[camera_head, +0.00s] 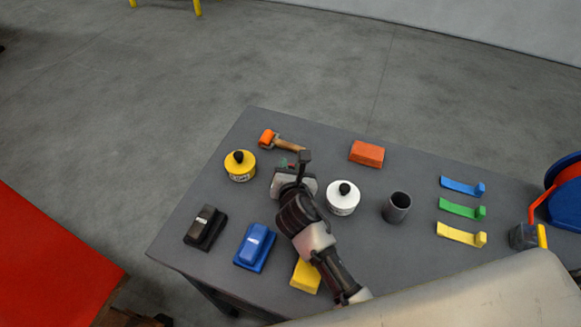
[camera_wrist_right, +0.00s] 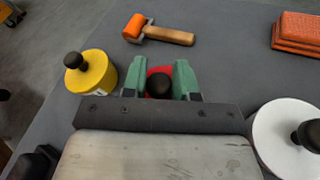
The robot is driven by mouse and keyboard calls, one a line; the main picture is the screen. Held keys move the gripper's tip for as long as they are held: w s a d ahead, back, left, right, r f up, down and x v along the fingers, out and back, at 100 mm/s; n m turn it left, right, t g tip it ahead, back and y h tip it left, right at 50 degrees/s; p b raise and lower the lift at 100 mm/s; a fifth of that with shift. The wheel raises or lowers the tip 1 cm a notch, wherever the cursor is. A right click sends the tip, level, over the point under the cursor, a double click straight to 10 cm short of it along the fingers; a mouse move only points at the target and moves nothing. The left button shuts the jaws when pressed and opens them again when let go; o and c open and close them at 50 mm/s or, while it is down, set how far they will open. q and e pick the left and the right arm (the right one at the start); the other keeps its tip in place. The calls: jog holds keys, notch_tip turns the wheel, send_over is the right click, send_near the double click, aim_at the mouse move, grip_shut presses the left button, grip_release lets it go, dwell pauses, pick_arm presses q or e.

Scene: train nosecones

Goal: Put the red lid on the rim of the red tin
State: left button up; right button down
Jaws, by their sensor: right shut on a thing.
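My right gripper (camera_head: 288,164) is over the table between the yellow tin and the white tin. In the right wrist view its green fingers (camera_wrist_right: 159,80) are shut on the black knob (camera_wrist_right: 159,86) of the red lid (camera_wrist_right: 154,70). Only a small red part of the lid shows behind the knob. The gripper and wrist hide the rest. I cannot make out the red tin apart from this red part, nor tell whether the lid touches a rim. My left gripper is not in view.
A yellow tin (camera_head: 240,172) stands left and a white tin (camera_head: 343,204) right of the gripper. An orange roller (camera_head: 267,139) lies behind. An orange block (camera_head: 367,154) and a grey cup (camera_head: 397,208) are further right. Black (camera_head: 205,229) and blue (camera_head: 254,248) blocks are in front.

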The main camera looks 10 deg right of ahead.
jog(key=shift+f, duration=0.15)
jog(key=c, duration=0.9)
grip_release()
jog(key=shift+o, duration=0.2)
jog(key=shift+r, duration=0.2)
jog(key=v, duration=1.2)
jog(key=shift+b, duration=0.45)
jog(key=shift+f, duration=0.1)
